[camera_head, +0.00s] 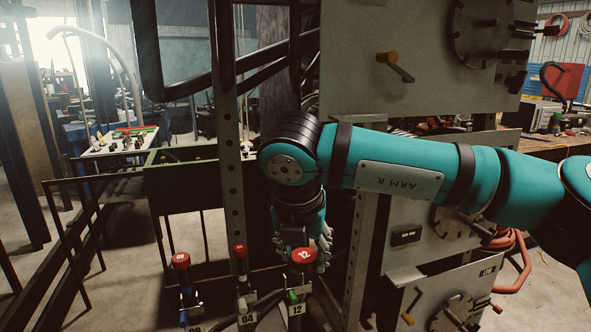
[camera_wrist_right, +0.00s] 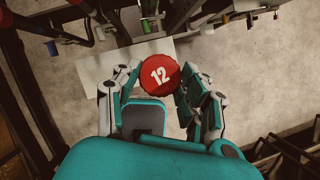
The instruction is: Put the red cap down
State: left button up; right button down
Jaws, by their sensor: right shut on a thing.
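The red cap marked 12 (camera_head: 303,257) is at the lower middle of the head view, above a white tag reading 12 (camera_head: 296,309). It also shows in the right wrist view (camera_wrist_right: 160,74), face up between the fingers. My right gripper (camera_head: 314,252) reaches down from above and is shut on this cap, with fingers on both sides of it in the right wrist view. I cannot tell whether the cap touches the hose end below it. My left gripper is not in view.
Two other red caps stand to the left, one (camera_head: 181,261) at the far left and one (camera_head: 240,250) above a tag reading 04 (camera_head: 247,318).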

jog(key=s+d+f+m+g, duration=0.4)
jog(key=s+d+f+m, duration=0.4)
jog(key=m, duration=0.9)
jog(key=s+d+f+m+g, duration=0.4)
jog(key=s+d+f+m, duration=0.3)
jog(key=f+m, duration=0.6)
jog(key=d+m, duration=0.2)
jog(key=m, duration=0.1)
jog(key=shift+s+d+m+g+y, duration=0.35)
jog(key=shift+s+m+g+y, duration=0.05)
